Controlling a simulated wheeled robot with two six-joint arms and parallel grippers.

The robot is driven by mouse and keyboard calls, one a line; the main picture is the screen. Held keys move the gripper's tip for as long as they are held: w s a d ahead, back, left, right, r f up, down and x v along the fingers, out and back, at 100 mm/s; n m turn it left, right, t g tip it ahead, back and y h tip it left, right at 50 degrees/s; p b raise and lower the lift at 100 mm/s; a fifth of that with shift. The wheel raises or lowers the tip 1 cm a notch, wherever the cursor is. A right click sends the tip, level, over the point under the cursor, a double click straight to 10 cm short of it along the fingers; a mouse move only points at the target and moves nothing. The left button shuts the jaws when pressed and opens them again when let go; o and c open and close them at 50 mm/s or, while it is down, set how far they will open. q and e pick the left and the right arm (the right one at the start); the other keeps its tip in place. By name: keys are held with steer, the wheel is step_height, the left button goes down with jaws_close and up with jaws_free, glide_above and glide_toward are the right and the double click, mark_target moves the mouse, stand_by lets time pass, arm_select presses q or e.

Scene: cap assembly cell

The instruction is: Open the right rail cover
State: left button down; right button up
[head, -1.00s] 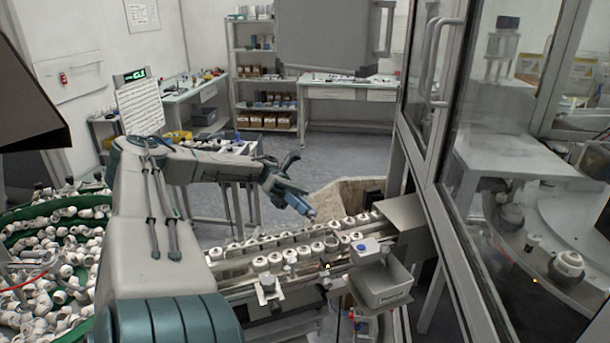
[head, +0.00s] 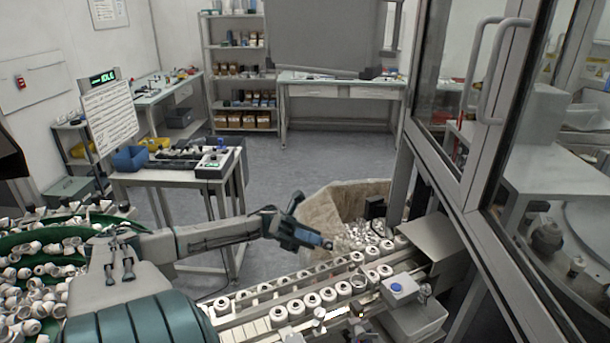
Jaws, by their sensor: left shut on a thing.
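The rail (head: 268,318) carries rows of white caps and runs from lower left up to the right. A plain grey sheet-metal cover (head: 442,238) sits at its right end; I cannot tell for sure whether it is the right rail cover, and it looks closed. My left gripper (head: 316,241) is above the back side of the rail, left of this cover and apart from it. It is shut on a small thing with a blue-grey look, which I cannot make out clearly. My right gripper is not in view.
A light-coloured bin (head: 335,205) with clear pieces stands behind the rail. A grey box (head: 418,322) with a blue-topped part beside it is at the rail's front. The glazed machine frame (head: 480,215) closes off the right side. A green feeder with caps is at far left.

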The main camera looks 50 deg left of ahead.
arm_select(q)
steer(key=shift+d+f+n+h+b, duration=0.15)
steer(key=shift+n+h+b, duration=0.15)
steer(key=shift+h, duration=0.7)
steer(key=c, duration=1.5)
jaws_free()
steer(key=shift+w, duration=0.1)
steer(key=shift+o, duration=0.9)
steer(key=a+f+b, duration=0.1)
steer(key=a+b, duration=0.6)
steer(key=a, duration=0.7)
steer(key=shift+s+a+f, duration=0.3)
steer(key=shift+s, duration=0.15)
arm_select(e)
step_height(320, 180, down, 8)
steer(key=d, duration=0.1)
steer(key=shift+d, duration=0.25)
